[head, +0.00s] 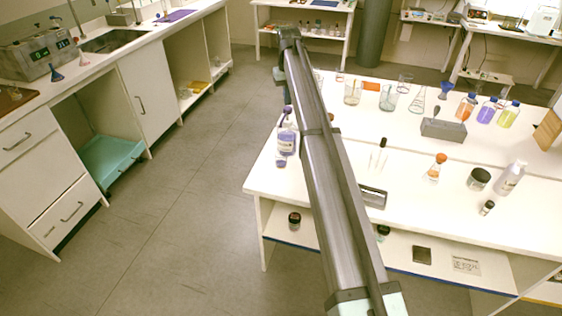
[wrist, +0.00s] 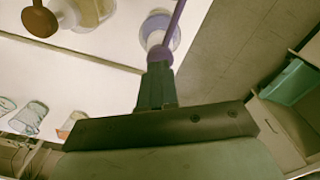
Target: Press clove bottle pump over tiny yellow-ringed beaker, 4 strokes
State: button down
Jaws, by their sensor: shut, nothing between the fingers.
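A bottle with a purple pump (head: 286,140) stands at the left edge of the white table in the head view. Its label is too small to read, so I cannot tell whether it is clove. In the wrist view the purple pump (wrist: 163,50) lies just beyond my gripper (wrist: 157,68), with its long stem or spout running toward the top edge. My gripper is shut and empty, close over the pump; whether it touches is unclear. In the head view my arm hides most of the gripper. I cannot make out a yellow-ringed beaker with certainty.
Beakers (head: 389,99) and flasks stand along the table's back. A grey box (head: 443,129), an orange-topped flask (head: 436,168), a dark jar (head: 479,179) and a white pump bottle (head: 510,178) stand to the right. Floor lies open left of the table.

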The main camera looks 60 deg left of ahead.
aim_at(288, 108)
jog(key=shift+f, duration=0.5)
dwell(0.4)
jog(key=shift+f, duration=1.05)
jog(key=shift+r, duration=1.55)
jog(key=shift+r, duration=0.1)
notch_tip(288, 108, up, 6)
jog(key=shift+f, duration=0.1)
dwell(0.3)
dwell(0.4)
